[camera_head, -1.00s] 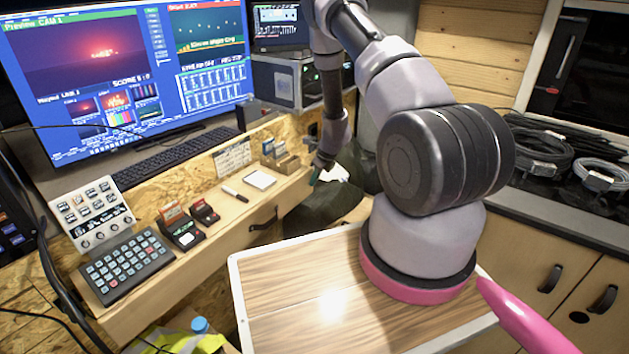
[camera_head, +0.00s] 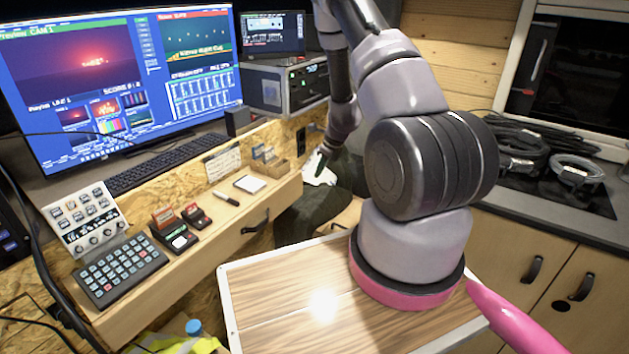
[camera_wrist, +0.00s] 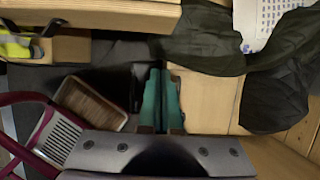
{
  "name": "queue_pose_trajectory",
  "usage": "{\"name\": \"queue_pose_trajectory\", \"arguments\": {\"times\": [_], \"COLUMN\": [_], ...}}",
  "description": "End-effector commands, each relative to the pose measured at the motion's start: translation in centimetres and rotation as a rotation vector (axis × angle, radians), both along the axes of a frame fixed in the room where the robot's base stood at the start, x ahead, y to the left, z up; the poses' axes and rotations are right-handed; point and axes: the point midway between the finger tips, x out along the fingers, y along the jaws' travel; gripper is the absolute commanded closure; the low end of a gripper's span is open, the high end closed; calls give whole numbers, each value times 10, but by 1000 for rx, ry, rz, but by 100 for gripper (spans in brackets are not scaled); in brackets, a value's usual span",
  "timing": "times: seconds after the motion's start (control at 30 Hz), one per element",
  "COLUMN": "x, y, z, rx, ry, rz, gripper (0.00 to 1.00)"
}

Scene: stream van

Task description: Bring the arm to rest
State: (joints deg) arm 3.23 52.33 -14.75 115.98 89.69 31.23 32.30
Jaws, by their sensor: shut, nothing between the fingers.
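My arm rises from its pink-ringed base in the head view and folds away toward the back, past the end of the wooden desk (camera_head: 215,215). My gripper (camera_head: 322,160) hangs low beyond the desk's right end, small and partly hidden in that view. In the wrist view my gripper (camera_wrist: 160,95) shows two teal fingers side by side, closed together with nothing between them. The fingers point over the floor area between the desk and wooden panels.
Monitors (camera_head: 125,75), a keyboard (camera_head: 170,160), a control pad (camera_head: 118,270) and card readers (camera_head: 175,235) occupy the desk. Dark fabric (camera_head: 310,215) lies beyond its end. Coiled cables (camera_head: 560,165) lie on the right counter. A hi-vis vest (camera_head: 180,343) is low at front.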

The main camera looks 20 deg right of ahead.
Motion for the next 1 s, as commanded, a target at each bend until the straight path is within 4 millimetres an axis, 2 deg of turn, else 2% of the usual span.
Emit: {"name": "queue_pose_trajectory", "arguments": {"times": [0.1, 0.37, 0.47, 0.57, 0.73, 0.87, 1.0], "x": [-4, -5, 0, 6, -2, -23, -56], "y": [-3, -2, 7, 24, 61, 86, 108], "z": [12, 22, 47, 93, 190, 257, 320], "rx": [-1, 0, 2, -1, -34, -85, -166], "ry": [-1, -7, -41, -107, -244, -344, -441], "rz": [0, 11, 70, 188, 464, 677, 905], "gripper": [100, 100, 100, 100, 100, 100, 100]}}
